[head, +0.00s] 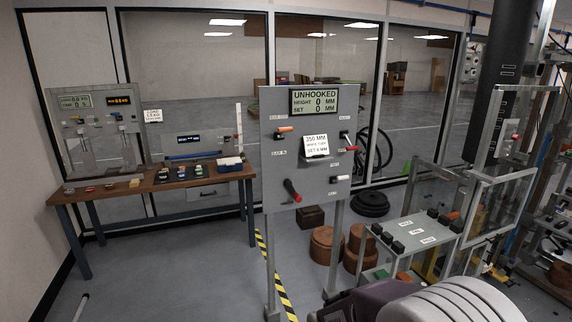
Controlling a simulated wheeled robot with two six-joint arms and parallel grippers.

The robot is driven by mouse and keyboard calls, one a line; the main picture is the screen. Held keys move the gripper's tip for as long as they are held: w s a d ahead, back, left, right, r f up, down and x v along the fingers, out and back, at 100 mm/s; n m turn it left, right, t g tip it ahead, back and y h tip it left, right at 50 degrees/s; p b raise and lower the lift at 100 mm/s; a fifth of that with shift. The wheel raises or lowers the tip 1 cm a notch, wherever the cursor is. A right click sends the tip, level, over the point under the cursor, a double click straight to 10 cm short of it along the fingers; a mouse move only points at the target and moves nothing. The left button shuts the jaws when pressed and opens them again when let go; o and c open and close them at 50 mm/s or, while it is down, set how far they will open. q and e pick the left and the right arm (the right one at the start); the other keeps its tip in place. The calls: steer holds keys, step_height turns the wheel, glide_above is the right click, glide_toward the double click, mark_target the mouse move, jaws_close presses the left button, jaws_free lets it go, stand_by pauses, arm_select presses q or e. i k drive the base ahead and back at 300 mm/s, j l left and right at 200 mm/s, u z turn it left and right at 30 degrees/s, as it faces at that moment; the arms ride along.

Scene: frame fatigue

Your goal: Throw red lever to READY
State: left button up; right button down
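A grey upright control panel (262,150) stands in the middle of the head view on two posts. A second, smaller red-gripped lever (351,148) is at the right edge. The small labels beside them are too blurred to read. The panel's display (314,101) reads UNHOOKED, HEIGHT 0 MM, SET 0 MM. Neither gripper can be made out; nothing is seen touching the levers.
An orange-tipped control (285,129) and a white card (316,146) are on the panel. A wooden bench (130,190) with instruments is at left. A machine with a grey button table (415,228) stands at right. Round brown blocks (322,245) lie behind.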

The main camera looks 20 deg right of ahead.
mark_target(350, 148)
steer(key=i+l+z, duration=0.1)
steer(key=i+l, duration=0.4)
steer(key=i, duration=0.15)
steer(key=i+l+z, duration=0.1)
steer(key=i+l, duration=0.4)
steer(key=i, duration=0.15)
steer(key=i+l, duration=0.1)
steer(key=l, duration=0.15)
steer(key=i+l, duration=0.1)
steer(key=l, duration=0.2)
steer(key=i+l+u, duration=0.1)
steer(key=l, duration=0.15)
